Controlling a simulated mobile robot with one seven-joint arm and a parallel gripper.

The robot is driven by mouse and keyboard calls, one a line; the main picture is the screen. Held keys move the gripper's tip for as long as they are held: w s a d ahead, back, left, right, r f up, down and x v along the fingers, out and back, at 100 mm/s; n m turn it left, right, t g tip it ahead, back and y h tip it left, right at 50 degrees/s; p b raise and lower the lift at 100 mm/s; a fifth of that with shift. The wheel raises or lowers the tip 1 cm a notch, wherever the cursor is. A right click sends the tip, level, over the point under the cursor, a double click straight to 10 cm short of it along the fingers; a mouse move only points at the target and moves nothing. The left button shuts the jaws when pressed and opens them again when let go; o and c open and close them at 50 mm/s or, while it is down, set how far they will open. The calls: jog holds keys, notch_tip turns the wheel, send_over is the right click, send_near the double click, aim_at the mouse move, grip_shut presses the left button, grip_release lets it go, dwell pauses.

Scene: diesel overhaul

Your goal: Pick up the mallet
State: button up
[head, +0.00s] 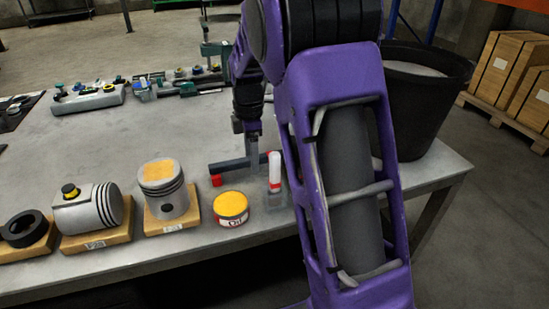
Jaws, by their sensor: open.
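What appears to be the mallet lies on the grey workbench (130,138), right of the middle. Its dark handle (226,167) has a red end at the left. At the right is a pale, upright-looking piece with red on it (275,172), apparently the head; my arm stands close beside it and I cannot tell how the two parts join. My gripper (252,146) points down over the handle, hiding part of it. It is open. I cannot tell whether the fingers are around the handle or above it.
A yellow-lidded tin (232,209) stands just in front. A piston on a wooden block (166,190), a lying piston (88,208) and a black ring (25,229) line the front edge. A black bucket (410,110) stands right. Tools lie along the back.

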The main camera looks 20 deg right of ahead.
jog(key=shift+r, duration=0.1)
grip_shut()
dwell(1.2)
